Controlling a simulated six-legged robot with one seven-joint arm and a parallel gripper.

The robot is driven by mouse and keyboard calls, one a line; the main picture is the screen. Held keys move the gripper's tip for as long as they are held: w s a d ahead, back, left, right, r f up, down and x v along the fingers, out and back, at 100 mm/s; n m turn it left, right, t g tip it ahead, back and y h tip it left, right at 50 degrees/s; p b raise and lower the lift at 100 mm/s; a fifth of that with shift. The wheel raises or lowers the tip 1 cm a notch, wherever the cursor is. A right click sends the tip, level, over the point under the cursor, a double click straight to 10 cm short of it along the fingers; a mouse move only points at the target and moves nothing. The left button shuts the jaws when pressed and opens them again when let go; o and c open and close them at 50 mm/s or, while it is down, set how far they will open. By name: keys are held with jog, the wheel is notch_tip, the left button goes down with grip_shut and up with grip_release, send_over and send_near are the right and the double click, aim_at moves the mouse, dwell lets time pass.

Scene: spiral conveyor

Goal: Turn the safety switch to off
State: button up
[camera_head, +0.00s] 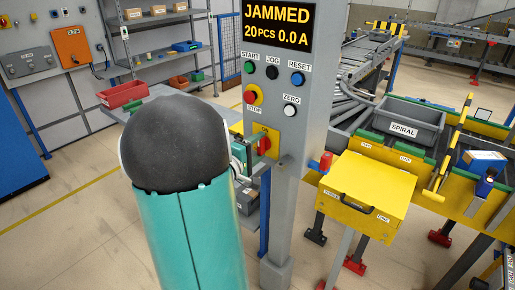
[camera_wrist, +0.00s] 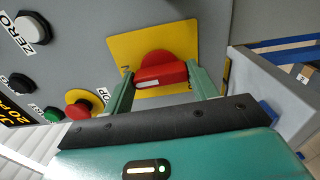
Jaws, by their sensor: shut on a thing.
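The safety switch is a red rotary knob (camera_wrist: 160,72) on a yellow plate (camera_wrist: 125,50) on the grey control post (camera_head: 228,75). In the wrist view my gripper (camera_wrist: 158,82) has one green finger on each side of the knob's red handle and is shut on it. In the head view the red knob (camera_head: 265,143) shows on its yellow plate (camera_head: 272,133), partly hidden by my gripper (camera_head: 254,150). The plate's lettering is mostly covered or too small to read, so the switch position is unclear.
Above the switch are a red stop button (camera_head: 253,95), green, black, blue and white buttons, and a display (camera_head: 278,25) reading "JAMMED", "20 PCS 0.0 A". A yellow box (camera_head: 365,185) with a red-and-blue part stands close right. A grey tote (camera_head: 408,115) marked "SPIRAL" sits on the conveyor.

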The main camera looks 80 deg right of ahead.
jog(key=n, duration=0.4)
jog(key=shift+w, duration=0.1)
jog(key=n, duration=0.4)
jog(key=shift+n, duration=0.3)
jog(key=n, duration=0.5)
jog(key=shift+n, duration=1.9)
jog(key=o, duration=1)
